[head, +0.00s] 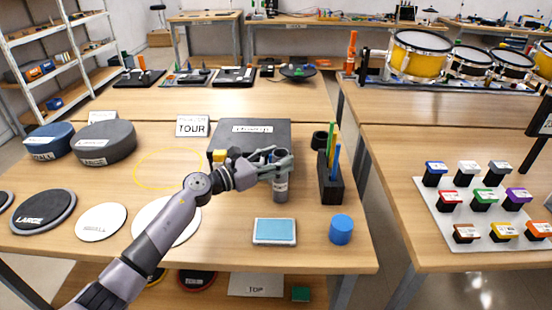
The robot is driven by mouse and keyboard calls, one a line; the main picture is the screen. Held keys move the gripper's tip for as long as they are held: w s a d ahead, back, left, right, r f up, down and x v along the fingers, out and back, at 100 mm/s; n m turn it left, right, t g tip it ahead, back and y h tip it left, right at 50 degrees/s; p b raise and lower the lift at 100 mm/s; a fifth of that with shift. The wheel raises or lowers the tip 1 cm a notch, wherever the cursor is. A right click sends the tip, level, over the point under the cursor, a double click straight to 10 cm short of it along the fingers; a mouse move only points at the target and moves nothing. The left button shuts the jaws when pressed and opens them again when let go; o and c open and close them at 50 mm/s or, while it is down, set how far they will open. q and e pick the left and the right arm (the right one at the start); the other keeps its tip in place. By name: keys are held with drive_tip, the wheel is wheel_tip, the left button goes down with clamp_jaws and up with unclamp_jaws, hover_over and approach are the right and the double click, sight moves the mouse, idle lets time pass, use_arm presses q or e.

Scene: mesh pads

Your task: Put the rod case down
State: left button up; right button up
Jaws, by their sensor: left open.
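A grey upright cylinder with a light label (281,187), which looks like the rod case, stands at my left gripper, on or just above the table. I cannot tell whether its base touches the wood. My left gripper (276,161) is open, with its fingers at the upper part of the cylinder and partly hiding its top. My left arm reaches in from the lower left across the table. My right gripper is out of view.
A black holder (330,184) with coloured upright sticks stands close on the right. A blue cylinder (341,229) and a light-blue pad (275,231) lie in front. A yellow ring outline (137,172) marks bare table at left.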

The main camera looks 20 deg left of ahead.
use_arm(q)
drive_tip(key=shift+a+r, duration=0.1)
drive_tip(key=v, duration=0.7)
drive_tip(key=shift+s+b, duration=0.2)
drive_tip(key=shift+b, duration=0.25)
